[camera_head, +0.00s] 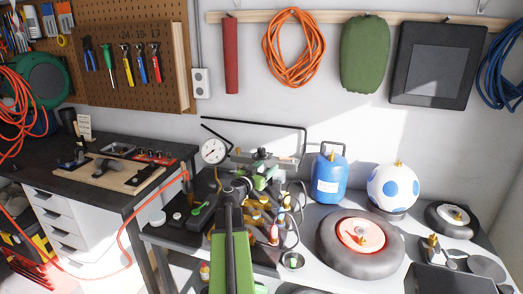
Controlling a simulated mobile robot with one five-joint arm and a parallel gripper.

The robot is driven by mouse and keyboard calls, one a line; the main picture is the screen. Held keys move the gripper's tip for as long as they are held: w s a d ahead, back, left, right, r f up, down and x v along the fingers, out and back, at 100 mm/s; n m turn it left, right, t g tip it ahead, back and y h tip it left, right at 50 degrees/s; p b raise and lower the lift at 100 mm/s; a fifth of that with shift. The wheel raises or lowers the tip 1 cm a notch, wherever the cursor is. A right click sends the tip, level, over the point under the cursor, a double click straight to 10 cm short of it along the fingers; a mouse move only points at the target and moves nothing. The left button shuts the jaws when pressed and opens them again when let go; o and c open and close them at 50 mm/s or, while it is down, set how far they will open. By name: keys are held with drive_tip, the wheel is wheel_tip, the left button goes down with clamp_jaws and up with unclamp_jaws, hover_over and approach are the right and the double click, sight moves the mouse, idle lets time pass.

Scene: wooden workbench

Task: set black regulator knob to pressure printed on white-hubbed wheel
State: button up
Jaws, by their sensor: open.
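A white round pressure gauge (213,151) with a dark needle stands at the back left of the grey bench; its numbers are too small to read. I cannot single out the black regulator knob among the dark parts below the gauge, partly behind my arm. A small dark wheel with a white hub (454,215) lies flat at the right; any printing on it is too small to read. My gripper (262,158) is at the end of my green arm, beyond the cluttered middle of the bench and right of the gauge. It looks open and empty, though small and crowded here.
A larger wheel with a red and white hub (361,236) lies right of centre. A blue gas bottle (329,175) and a white ball with blue spots (393,187) stand behind it. Brass fittings and hoses crowd the middle. A dark workbench (60,184) stands left.

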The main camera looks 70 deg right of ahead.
drive_tip(key=n+t, duration=0.1)
drive_tip(key=t, duration=0.1)
approach(260, 151)
drive_tip(key=d, duration=1.2)
drive_tip(key=shift+s+f, duration=0.15)
drive_tip(key=shift+s, duration=0.25)
drive_tip(key=shift+c, duration=0.2)
clamp_jaws()
